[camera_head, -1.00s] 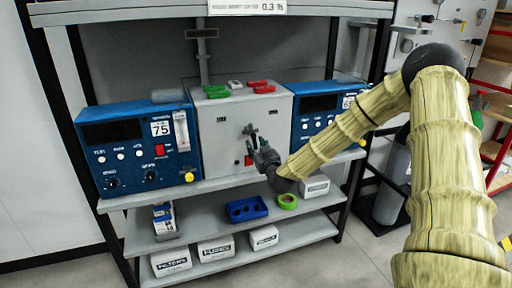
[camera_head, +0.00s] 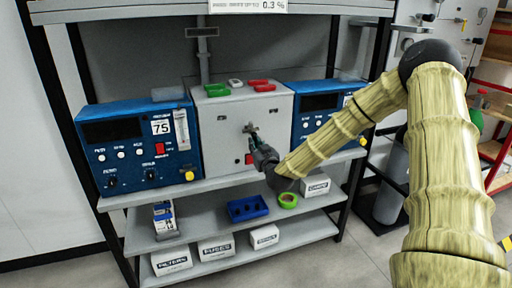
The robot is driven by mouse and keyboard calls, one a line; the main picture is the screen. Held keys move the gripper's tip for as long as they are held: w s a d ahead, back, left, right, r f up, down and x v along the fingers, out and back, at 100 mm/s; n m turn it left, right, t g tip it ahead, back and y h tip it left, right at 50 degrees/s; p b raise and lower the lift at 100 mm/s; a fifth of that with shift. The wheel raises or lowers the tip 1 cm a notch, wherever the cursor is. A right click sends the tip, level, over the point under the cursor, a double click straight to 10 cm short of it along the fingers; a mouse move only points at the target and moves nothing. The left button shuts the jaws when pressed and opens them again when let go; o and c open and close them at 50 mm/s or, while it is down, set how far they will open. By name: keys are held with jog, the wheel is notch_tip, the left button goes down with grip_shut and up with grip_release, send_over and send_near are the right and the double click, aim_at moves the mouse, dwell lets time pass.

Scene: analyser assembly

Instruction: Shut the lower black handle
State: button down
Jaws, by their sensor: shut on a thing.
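The grey analyser box (camera_head: 217,150) stands on the shelf between two blue instruments. A small dark handle fitting (camera_head: 250,127) shows on the middle of its front. My gripper (camera_head: 254,139) is at the front of the box, just under that fitting. It is shut on the lower black handle, which my fingers mostly hide. At this size I cannot make out the handle's exact angle.
Blue instruments (camera_head: 120,175) and (camera_head: 318,100) flank the box closely. Red and green parts (camera_head: 217,90) lie on its top. A blue tray (camera_head: 248,208), green tape roll (camera_head: 288,200) and white boxes (camera_head: 217,248) sit on the shelves below.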

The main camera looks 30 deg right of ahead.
jog(key=shift+m, duration=0.3)
jog(key=c, duration=1.4)
grip_release()
jog(key=shift+c, duration=0.2)
jog(key=shift+a, duration=0.1)
jog(key=v, duration=1.2)
jog(key=shift+f, duration=0.1)
